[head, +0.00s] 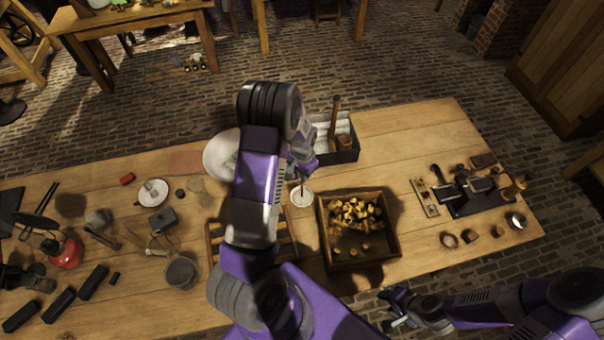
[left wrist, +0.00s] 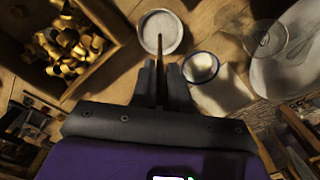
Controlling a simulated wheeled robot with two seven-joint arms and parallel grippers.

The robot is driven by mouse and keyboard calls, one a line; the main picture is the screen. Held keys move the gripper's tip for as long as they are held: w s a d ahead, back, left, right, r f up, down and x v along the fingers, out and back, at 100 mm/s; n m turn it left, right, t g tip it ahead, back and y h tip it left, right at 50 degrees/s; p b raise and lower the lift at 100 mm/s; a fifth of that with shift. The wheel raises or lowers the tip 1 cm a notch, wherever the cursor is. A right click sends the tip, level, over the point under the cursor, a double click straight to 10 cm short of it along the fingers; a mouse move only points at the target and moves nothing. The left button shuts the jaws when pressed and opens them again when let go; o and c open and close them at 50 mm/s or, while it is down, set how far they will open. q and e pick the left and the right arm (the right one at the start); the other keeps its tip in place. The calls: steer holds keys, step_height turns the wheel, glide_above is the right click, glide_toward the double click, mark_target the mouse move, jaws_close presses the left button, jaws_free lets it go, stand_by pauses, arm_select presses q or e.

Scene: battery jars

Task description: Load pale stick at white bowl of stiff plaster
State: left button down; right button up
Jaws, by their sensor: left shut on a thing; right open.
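The white bowl (head: 302,197) is small and round and sits on the table left of the wooden box; it also shows at the top of the left wrist view (left wrist: 149,38). Its inside looks pale. My left gripper (head: 300,172) is shut on the thin pale stick (left wrist: 160,62), just behind the bowl in the head view. In the left wrist view the stick's far end overlaps the bowl; whether it touches the plaster I cannot tell. My right gripper (head: 396,308) is open and empty, off the table's front edge.
A wooden box (head: 321,235) of brass-coloured pieces stands right of the bowl. A dark tray (head: 345,156) is behind. A blue-rimmed white cup (left wrist: 200,67) stands close to the bowl. A large white plate (head: 216,160) and slatted rack (head: 214,238) lie left.

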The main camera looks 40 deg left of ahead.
arm_select(q)
steer(key=shift+f+b, duration=0.55)
steer(key=shift+b, duration=0.1)
stand_by(1.7)
steer(key=shift+r+p, duration=2.3)
steer(key=shift+r, duration=1.3)
steer(key=shift+f, duration=0.1)
